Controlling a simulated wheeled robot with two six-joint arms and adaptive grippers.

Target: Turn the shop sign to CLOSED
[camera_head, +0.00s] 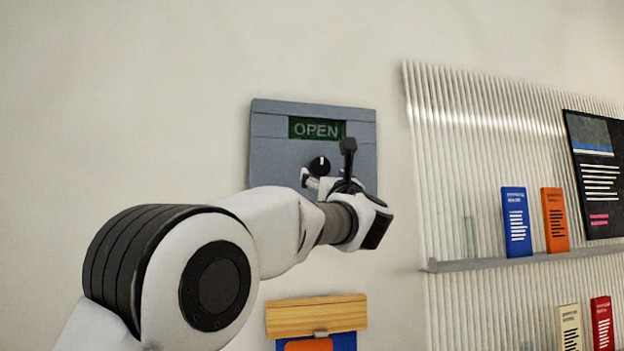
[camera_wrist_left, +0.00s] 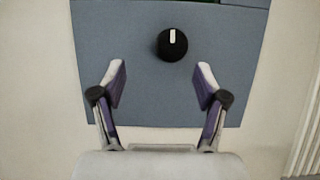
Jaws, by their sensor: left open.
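The shop sign is a blue-grey panel (camera_head: 275,150) on the wall, with a green window reading OPEN (camera_head: 316,129) near its top. Below the window is a round black knob (camera_head: 320,166) with a white mark. In the left wrist view the knob (camera_wrist_left: 172,44) shows whole, its white mark pointing up. My left gripper (camera_wrist_left: 161,82) is open and empty, its fingers apart just below the knob in that view, not touching it. In the head view the gripper (camera_head: 327,180) is partly hidden by its own wrist. My right gripper is out of view.
A ribbed rack (camera_head: 450,170) at right has a ledge (camera_head: 530,258) with a blue booklet (camera_head: 516,222) and an orange booklet (camera_head: 555,220). A dark poster (camera_head: 598,175) hangs beside them. Below the sign is a wooden block (camera_head: 317,316). The wall left of the sign is bare.

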